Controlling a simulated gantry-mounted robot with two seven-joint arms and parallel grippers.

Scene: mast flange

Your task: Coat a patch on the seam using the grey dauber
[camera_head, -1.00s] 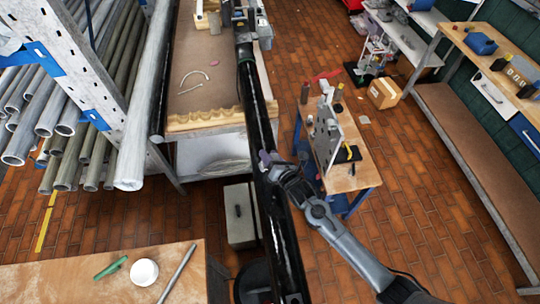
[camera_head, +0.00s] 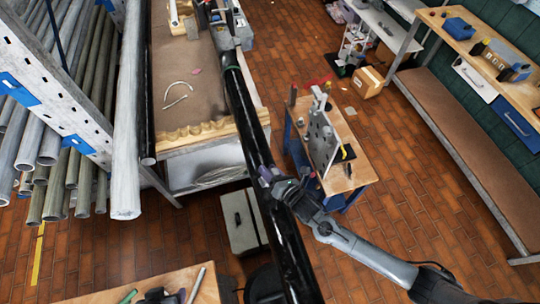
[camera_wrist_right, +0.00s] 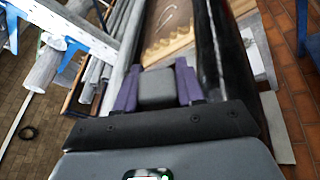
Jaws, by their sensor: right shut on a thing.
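The long black mast (camera_head: 250,125) runs from the bench at the top down past the bottom edge. My right gripper (camera_head: 272,178) is at its right side, partly overlapping it in the head view. In the right wrist view, its purple fingers are shut on a grey block, which looks like the grey dauber (camera_wrist_right: 157,88). The mast (camera_wrist_right: 208,65) passes just right of the fingers there; I cannot tell whether the dauber touches it. I cannot make out the seam clearly.
A rack of pipes (camera_head: 125,130) stands at the left. A small table with an upright grey panel (camera_head: 322,140) stands right of the mast. A grey box (camera_head: 243,222) is on the floor beneath. A wooden bench (camera_head: 95,292) is at bottom left; brick floor is free at right.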

